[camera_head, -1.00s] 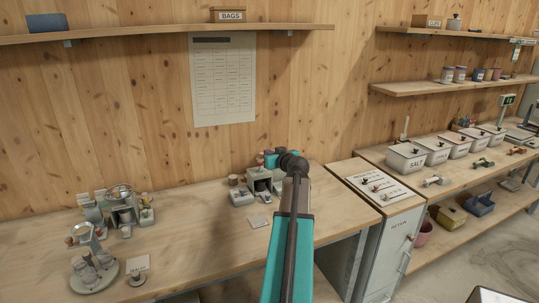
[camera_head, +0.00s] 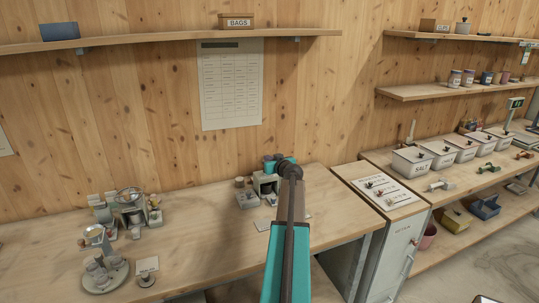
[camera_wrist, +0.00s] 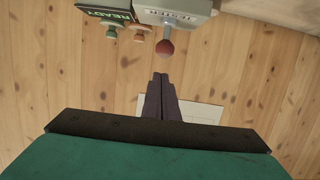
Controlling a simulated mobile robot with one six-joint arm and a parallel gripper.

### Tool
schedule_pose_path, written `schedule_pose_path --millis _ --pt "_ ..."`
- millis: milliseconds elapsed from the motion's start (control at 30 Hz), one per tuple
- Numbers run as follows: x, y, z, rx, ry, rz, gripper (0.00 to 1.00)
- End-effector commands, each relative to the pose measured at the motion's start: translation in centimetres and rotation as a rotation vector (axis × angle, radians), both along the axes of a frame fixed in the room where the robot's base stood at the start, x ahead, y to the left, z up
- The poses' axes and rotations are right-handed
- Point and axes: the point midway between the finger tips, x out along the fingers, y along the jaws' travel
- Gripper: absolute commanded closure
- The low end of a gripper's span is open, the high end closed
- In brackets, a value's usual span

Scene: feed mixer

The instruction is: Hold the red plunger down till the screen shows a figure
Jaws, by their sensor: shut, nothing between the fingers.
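The red plunger (camera_wrist: 165,47) shows in the wrist view as a round red knob on a short stem at the edge of a grey device (camera_wrist: 172,10). A dark screen (camera_wrist: 104,14) beside it shows green lettering that reads READY, upside down. My gripper (camera_wrist: 160,77) is shut and empty, its fingertips pointing toward the knob, with a small gap between them in the picture. In the head view my arm covers the gripper and the plunger; part of a grey device (camera_head: 265,182) shows on the bench just left of the arm.
In the head view, more equipment (camera_head: 130,205) stands at the left of the wooden bench (camera_head: 200,235), with bare wood between. Lidded bins (camera_head: 412,160) stand at right.

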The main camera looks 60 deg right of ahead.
Motion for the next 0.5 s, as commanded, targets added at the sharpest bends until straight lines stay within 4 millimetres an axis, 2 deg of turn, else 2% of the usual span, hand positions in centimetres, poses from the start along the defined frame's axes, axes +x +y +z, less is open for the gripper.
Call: schedule_pose_path --millis 200,500 --pt "0.0 0.0 -1.4 0.001 0.001 0.000 1.00" --pt "0.0 0.0 -1.8 -0.001 -0.001 0.000 1.00"
